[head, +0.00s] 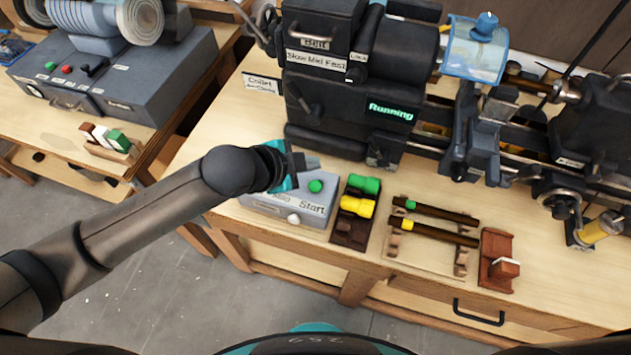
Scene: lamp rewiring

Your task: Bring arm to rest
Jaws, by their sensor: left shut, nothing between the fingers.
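My left arm comes in from the left, and its gripper (296,161) is over the back left part of the grey control box (262,205) labelled Start. The fingers are small and partly hidden by the wrist; they look shut and empty. The green button (315,186) on the box shows just right of the gripper, and I cannot tell how far above the box the fingers are. My right gripper is out of view.
A lathe (325,115) with a lit "Running" sign stands behind the box. Green (364,185) and yellow (357,206) handles and a rack (425,256) with dark rods lie to the right. A second bench (75,150) stands left. Floor shows in front.

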